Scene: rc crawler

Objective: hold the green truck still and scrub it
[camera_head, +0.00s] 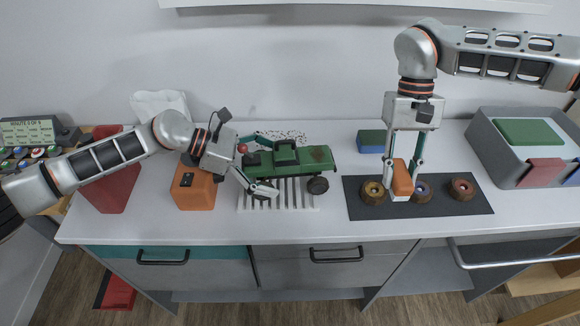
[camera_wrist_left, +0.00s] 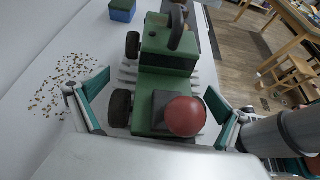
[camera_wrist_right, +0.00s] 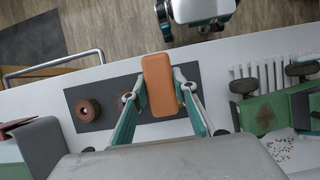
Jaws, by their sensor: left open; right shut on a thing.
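The green truck (camera_head: 318,158) stands on a white slatted rack (camera_head: 300,198), with a brown patch on its right-hand bed. My left gripper (camera_head: 272,163) is open, its fingers on either side of the truck's left end. In the left wrist view the truck (camera_wrist_left: 165,60) lies between the spread fingers, with a red ball (camera_wrist_left: 185,116) on the near end; contact is unclear. My right gripper (camera_head: 403,172) is shut on an orange block with a pale underside (camera_head: 402,178), upright over the dark mat. The orange block also shows in the right wrist view (camera_wrist_right: 159,85).
Several wheels (camera_head: 463,188) lie on the dark mat (camera_head: 440,209). A blue-green sponge (camera_head: 371,141) sits behind it. A grey bin (camera_head: 487,133) stands right. An orange box (camera_head: 194,190) and red container (camera_head: 106,190) stand left. Brown specks lie behind the truck.

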